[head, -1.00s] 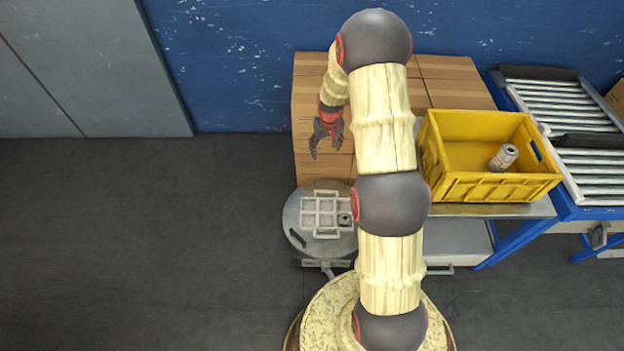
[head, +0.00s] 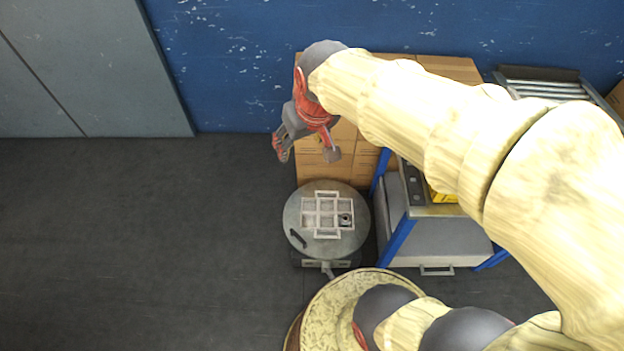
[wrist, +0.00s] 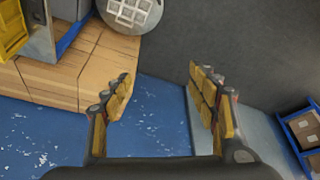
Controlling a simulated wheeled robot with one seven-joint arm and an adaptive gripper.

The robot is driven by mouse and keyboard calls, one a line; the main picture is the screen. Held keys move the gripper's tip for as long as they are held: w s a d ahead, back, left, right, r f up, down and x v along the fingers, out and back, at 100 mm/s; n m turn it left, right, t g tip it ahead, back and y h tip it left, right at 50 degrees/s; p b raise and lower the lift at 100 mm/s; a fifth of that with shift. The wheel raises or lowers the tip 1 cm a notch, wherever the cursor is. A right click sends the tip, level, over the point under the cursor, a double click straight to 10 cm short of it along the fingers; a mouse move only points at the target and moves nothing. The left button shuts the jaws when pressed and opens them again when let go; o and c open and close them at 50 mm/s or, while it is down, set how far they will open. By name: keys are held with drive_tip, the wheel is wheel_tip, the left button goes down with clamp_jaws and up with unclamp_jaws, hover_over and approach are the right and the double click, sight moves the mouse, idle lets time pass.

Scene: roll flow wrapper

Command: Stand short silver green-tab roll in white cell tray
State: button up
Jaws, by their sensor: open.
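The white cell tray (head: 320,213) lies on a round grey table. A small dark, ring-shaped item (head: 345,220) sits in its right middle cell; I cannot tell a green tab on it. Part of the tray shows at the top of the wrist view (wrist: 130,13). My gripper (head: 306,153) is open and empty, hanging above and behind the tray, apart from it. Its spread fingers show in the wrist view (wrist: 165,90) with nothing between them. The silver roll in the yellow crate is hidden behind my arm now.
The round table (head: 293,218) stands beside a blue-framed bench (head: 397,240). The yellow crate (head: 442,197) is mostly hidden by my arm; its edge shows in the wrist view (wrist: 12,35). Cardboard boxes (head: 350,160) stand behind the table. The floor at left is clear.

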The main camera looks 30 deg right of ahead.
drive_tip(key=s+a+r+t, duration=0.1)
drive_tip(key=s+a, duration=0.3)
drive_tip(key=s, duration=0.7)
drive_tip(key=shift+s+r+n, duration=0.15)
drive_tip(key=shift+r+n, duration=0.25)
drive_tip(key=shift+r, duration=0.1)
